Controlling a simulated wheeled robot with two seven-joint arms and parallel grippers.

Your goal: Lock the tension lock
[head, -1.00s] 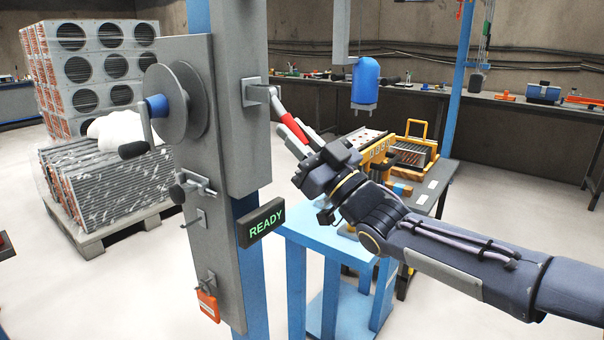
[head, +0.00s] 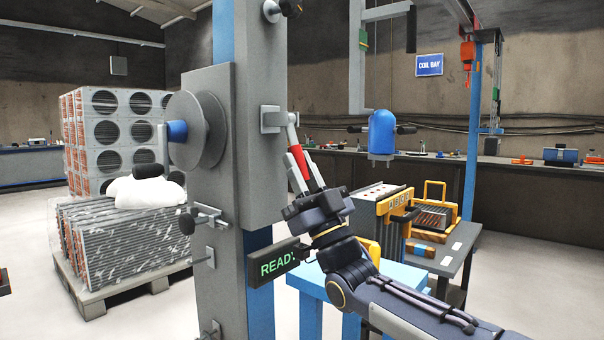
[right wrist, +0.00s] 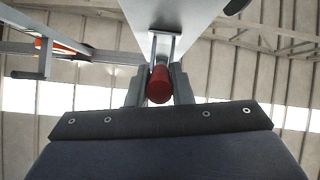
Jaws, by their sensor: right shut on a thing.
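The lever with a red grip (head: 294,146) is on a grey bracket (head: 270,119) on the right side of the grey column. It hangs steeply down, leaning slightly right. My right gripper (head: 303,174) is shut on the red grip from below, one finger on each side. The right wrist view shows the round end of the red grip (right wrist: 159,86) between the two fingers (right wrist: 158,93). No label marks which part is the tension lock. My left gripper is not in view.
The column's panel carries a round drum (head: 205,130) with a crank, a black-knobbed latch (head: 203,219) and a green-lit READY sign (head: 278,262), partly behind my right arm. A blue stand (head: 310,285) is below. A blue hanging tool (head: 382,132) is to the right.

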